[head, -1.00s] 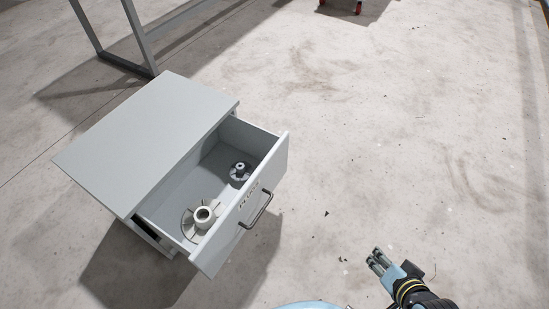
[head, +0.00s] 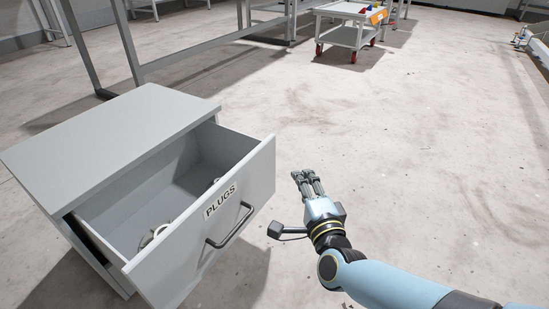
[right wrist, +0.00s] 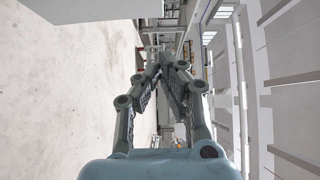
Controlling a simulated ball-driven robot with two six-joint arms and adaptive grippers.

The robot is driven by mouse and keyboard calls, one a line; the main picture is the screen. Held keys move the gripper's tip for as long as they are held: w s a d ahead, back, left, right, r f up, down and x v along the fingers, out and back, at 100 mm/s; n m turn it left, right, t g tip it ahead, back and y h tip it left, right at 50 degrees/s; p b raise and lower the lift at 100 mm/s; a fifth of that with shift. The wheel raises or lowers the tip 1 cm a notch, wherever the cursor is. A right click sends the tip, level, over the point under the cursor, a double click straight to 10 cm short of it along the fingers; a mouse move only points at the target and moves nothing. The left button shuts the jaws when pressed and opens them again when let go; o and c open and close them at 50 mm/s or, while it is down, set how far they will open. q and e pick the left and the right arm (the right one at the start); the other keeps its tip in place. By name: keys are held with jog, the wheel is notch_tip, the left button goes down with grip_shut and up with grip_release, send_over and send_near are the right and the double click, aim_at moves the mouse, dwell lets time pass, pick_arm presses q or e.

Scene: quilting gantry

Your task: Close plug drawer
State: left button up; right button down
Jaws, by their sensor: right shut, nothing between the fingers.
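The plug drawer (head: 205,228), a light grey drawer marked PLUGS, stands pulled out of its grey cabinet (head: 105,140). Its dark bar handle (head: 230,226) is on the front panel. A pale plug (head: 152,236) shows partly inside, and the front panel hides most of the contents. My right gripper (head: 305,178) is right of the drawer front, apart from it, with its fingers together and empty. In the right wrist view the fingers (right wrist: 163,68) converge at their tips with nothing between them. My left gripper is not in view.
A white cart (head: 345,35) with red wheels and colored items stands at the back. Grey metal frame legs (head: 130,45) rise behind the cabinet. The concrete floor (head: 430,130) to the right is clear.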

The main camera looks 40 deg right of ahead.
jog(key=b, duration=0.2)
send_near(273, 139)
jog(key=d, duration=0.4)
jog(key=shift+w+a+b, duration=0.25)
jog(key=shift+w+a, duration=0.05)
jog(key=shift+w, duration=0.45)
jog(key=shift+w+a+b, duration=0.3)
jog(key=shift+w, duration=0.45)
jog(key=shift+w+a+b, duration=0.25)
jog(key=shift+w+a, duration=0.05)
jog(key=shift+w, duration=0.5)
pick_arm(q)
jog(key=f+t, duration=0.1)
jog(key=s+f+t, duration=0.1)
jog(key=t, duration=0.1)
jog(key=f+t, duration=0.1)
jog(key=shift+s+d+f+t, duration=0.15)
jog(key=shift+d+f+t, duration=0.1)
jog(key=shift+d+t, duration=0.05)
